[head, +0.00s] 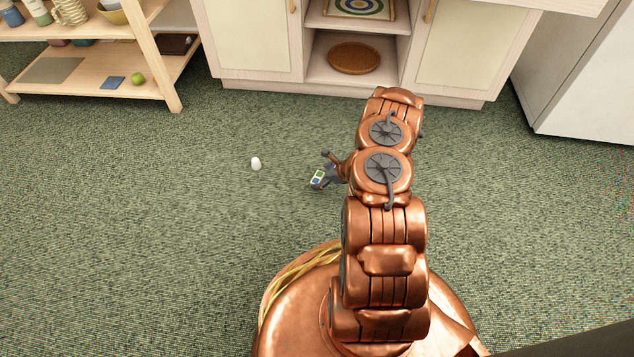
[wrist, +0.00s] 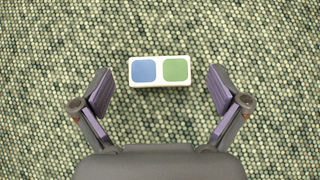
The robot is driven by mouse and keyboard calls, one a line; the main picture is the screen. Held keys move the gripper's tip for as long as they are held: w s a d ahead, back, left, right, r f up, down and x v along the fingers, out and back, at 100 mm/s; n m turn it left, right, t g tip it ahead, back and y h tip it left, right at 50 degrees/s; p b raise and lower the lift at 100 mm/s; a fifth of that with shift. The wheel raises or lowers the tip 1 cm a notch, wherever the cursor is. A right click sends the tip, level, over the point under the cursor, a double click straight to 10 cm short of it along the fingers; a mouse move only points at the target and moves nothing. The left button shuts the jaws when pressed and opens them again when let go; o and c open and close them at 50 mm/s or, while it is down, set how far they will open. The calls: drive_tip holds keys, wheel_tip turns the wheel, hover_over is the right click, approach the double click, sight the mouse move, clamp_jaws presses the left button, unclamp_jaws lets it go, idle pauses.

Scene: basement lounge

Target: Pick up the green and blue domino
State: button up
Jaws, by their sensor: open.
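The domino (wrist: 159,71) is a white block with one blue and one green square on its top face. It lies on the carpet, blue to the left and green to the right in the wrist view. My gripper (wrist: 160,88) is open, with one finger on each side of the domino and a gap between it and each finger. In the head view the domino (head: 318,177) shows beside my gripper (head: 322,178), left of my arm, which partly hides the gripper.
A small white egg-like object (head: 256,164) stands on the green carpet left of the domino. A wooden shelf (head: 90,88) with a green ball (head: 138,79) is at the upper left. A cabinet (head: 250,45) and a white appliance (head: 585,85) line the back.

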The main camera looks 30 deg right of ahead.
drive_tip(key=shift+w+a+f, duration=0.15)
drive_tip(key=shift+w+f, duration=0.1)
drive_tip(key=shift+w, duration=0.05)
drive_tip(key=c, duration=1)
drive_tip(key=shift+c, duration=0.2)
